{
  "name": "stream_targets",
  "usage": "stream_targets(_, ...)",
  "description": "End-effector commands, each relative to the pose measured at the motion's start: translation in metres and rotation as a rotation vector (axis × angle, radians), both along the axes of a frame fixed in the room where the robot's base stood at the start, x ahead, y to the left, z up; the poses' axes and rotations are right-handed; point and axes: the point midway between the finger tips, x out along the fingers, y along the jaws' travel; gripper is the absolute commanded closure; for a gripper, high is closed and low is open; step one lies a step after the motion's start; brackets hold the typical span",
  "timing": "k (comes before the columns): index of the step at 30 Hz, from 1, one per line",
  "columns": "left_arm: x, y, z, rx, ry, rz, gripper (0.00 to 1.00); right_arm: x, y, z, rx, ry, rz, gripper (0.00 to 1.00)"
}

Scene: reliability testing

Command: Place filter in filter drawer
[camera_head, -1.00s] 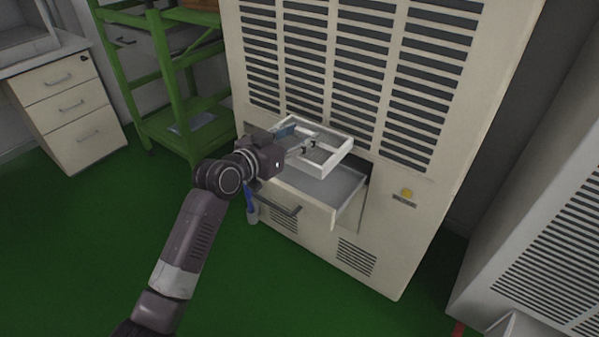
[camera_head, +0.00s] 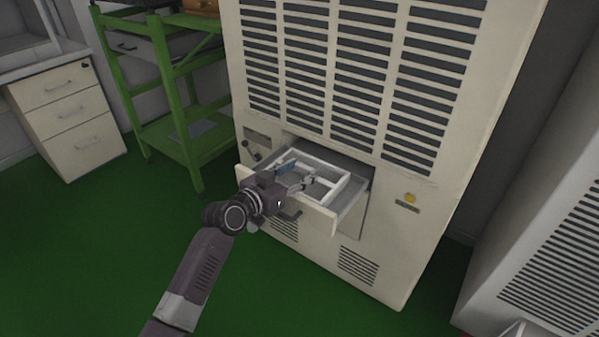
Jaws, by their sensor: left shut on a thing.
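The filter (camera_head: 328,189), a white square frame with crossbars, lies within the walls of the open filter drawer (camera_head: 318,215). The drawer is pulled out of the front of a tall cream cabinet. The filter sits toward the drawer's left and middle, and a strip of grey drawer floor shows to its right. My left gripper (camera_head: 297,177) reaches over the drawer front and is shut on the filter. The exact finger contact is small and hard to see. Whether the filter rests fully on the drawer floor cannot be told. My right gripper is not in view.
The vented cream cabinet (camera_head: 386,197) rises behind the drawer. A green shelf rack (camera_head: 168,90) stands to its left, with a white drawer unit (camera_head: 72,120) farther left. Another vented cabinet (camera_head: 545,260) is at the right. The green floor in front is clear.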

Motion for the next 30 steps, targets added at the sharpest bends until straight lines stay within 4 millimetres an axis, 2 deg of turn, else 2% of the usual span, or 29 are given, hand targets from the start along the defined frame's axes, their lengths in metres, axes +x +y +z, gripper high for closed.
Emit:
stream_targets(5,0.0,0.0,-0.001,-0.001,-0.002,0.0,0.85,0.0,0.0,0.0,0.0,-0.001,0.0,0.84)
stream_targets(6,0.0,0.0,-0.002,0.0,0.0,0.0,0.56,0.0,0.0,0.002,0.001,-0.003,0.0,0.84)
stream_targets(11,0.0,0.0,-0.001,0.0,0.0,0.0,0.4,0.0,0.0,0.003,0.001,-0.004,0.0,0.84)
stream_targets(23,-0.004,0.003,0.002,0.001,0.0,0.0,0.4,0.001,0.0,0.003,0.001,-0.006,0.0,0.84)
stream_targets(30,-0.037,0.028,0.01,0.004,0.0,0.001,0.4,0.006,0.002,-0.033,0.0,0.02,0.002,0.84)
